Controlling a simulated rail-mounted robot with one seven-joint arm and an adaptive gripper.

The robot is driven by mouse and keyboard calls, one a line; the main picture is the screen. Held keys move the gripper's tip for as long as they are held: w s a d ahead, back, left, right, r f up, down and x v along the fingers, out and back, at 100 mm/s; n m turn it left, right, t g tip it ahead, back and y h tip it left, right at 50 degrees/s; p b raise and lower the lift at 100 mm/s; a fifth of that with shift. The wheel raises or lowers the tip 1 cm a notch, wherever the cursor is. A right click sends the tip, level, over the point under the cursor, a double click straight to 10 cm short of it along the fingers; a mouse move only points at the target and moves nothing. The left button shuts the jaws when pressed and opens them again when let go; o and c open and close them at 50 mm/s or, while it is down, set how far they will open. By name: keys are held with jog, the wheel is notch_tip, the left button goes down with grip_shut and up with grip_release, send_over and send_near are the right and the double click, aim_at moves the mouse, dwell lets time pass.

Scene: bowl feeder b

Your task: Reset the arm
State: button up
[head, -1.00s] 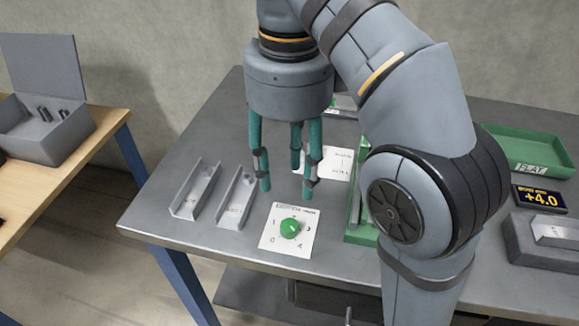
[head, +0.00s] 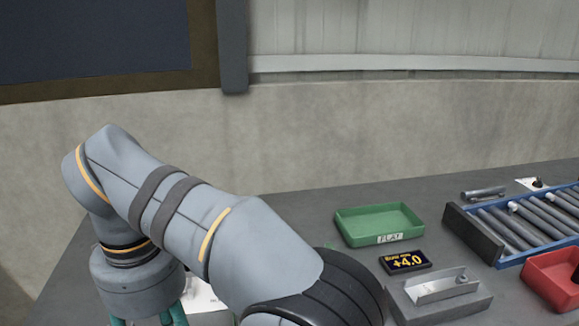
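My arm reaches in from the bottom middle of the head view, bends up and over to the left, and points down at its end. My gripper (head: 146,319) hangs over the left part of the grey table (head: 330,205). Only the upper parts of its teal fingers show at the bottom edge. The fingertips are cut off, so I cannot tell whether they are open or shut, or whether they hold anything.
Further right are a blue-framed roller rack (head: 459,222) and a red bin (head: 545,297). A wall rises behind.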

jog(key=shift+f, duration=3.2)
notch_tip(320, 180, up, 12)
notch_tip(320, 180, down, 12)
jog(key=shift+r+n+p, duration=0.2)
jog(key=shift+n+p, duration=0.35)
jog(key=shift+n, duration=0.15)
jog(key=n+p, duration=0.2)
jog(key=n, duration=0.4)
jog(key=shift+n+p, duration=0.3)
jog(key=shift+n, duration=0.1)
jog(key=n+p, duration=0.1)
jog(key=n, duration=0.3)
jog(key=shift+p, duration=0.3)
jog(key=n+p, duration=0.1)
jog(key=n, duration=0.3)
jog(key=shift+f, duration=0.2)
